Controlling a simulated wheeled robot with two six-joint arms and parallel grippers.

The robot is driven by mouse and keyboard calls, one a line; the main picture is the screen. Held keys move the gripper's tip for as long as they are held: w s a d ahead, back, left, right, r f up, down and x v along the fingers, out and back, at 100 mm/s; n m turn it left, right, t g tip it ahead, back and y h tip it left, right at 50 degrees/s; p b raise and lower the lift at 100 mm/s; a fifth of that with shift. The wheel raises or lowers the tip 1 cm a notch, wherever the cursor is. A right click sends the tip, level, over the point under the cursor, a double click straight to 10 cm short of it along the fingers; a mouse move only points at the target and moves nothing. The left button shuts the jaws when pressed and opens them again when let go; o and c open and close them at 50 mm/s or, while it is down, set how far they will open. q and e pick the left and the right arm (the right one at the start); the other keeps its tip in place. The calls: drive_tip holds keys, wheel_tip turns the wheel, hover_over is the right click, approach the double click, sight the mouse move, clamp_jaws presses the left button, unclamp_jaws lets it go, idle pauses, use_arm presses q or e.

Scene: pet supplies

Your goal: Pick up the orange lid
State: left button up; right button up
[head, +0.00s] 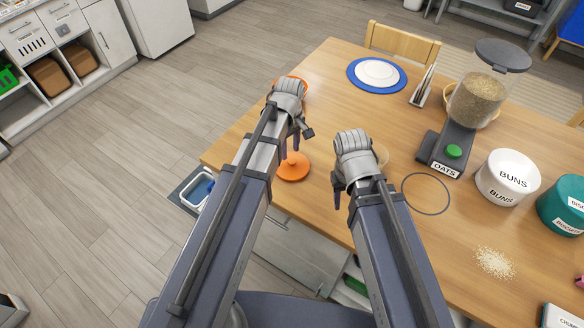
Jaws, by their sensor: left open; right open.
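The orange lid (293,168) is a round disc with a raised knob in its middle. It lies on the wooden table (330,80) near the table's front left edge. My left gripper (295,142) is open just above and behind the lid's knob, and its fingers overlap the knob's top in this view. I cannot tell whether they touch it. My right gripper (340,198) is open and empty, to the right of the lid and apart from it.
An orange rim (301,82) shows partly behind my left gripper. A grain dispenser (470,110) labelled OATS, a dark ring (426,194), a white BUNS canister (507,177) and a teal canister (566,205) stand to the right. Spilled oats (494,263) lie at front right. A blue plate (354,75) lies behind.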

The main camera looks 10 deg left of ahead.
sight(291, 160)
use_arm(q)
drive_tip(key=shift+d+f+b, duration=0.2)
drive_tip(key=shift+f+b, duration=2.45)
use_arm(e)
drive_tip(key=shift+f, duration=2.65)
use_arm(q)
drive_tip(key=shift+r, duration=0.1)
use_arm(e)
drive_tip(key=shift+r, duration=0.1)
use_arm(q)
clamp_jaws()
